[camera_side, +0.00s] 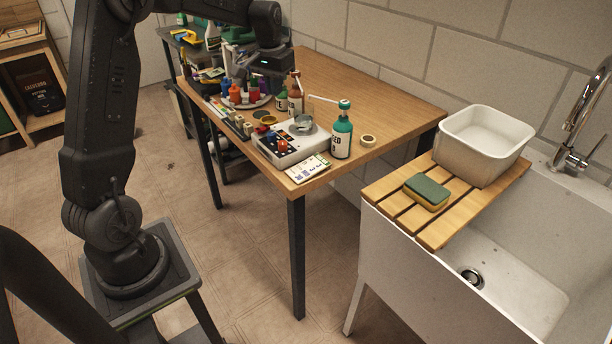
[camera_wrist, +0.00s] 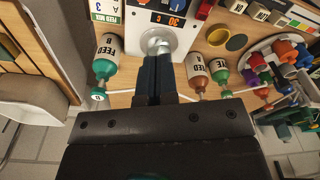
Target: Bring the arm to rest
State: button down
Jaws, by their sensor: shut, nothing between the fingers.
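My gripper (camera_side: 274,68) is above the far part of the wooden table (camera_side: 345,80) in the side view, with its dark fingers together and nothing held. In the wrist view the gripper (camera_wrist: 158,56) points toward a white device with a small metal pan (camera_wrist: 157,42) and a display. The same white device (camera_side: 290,150) sits near the table's front corner in the side view. Any gap between the fingers and the things below is hard to judge.
A teal bottle (camera_side: 342,135) and a tape roll (camera_side: 368,140) stand right of the device. Brown bottles (camera_side: 295,92) and a round tray of coloured small bottles (camera_side: 246,103) are near my gripper. A sink with a slatted board (camera_side: 440,232) is at the right. The table's right back is clear.

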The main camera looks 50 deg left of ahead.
jog(key=s+d+r+m+t, duration=0.2)
jog(key=s+d+r, duration=0.2)
jog(key=s+d, duration=0.45)
jog(key=s+d+r+m+t, duration=0.1)
jog(key=s+d+r, duration=0.4)
jog(key=d, duration=0.6)
jog(key=s+d+f+m+t, duration=0.1)
jog(key=s+d+f, duration=0.2)
jog(key=s, duration=0.7)
jog(key=shift+d+f+m+t+h, duration=0.2)
jog(key=shift+d+m+t+h, duration=0.15)
jog(key=shift+d, duration=0.45)
jog(key=shift+w, duration=0.15)
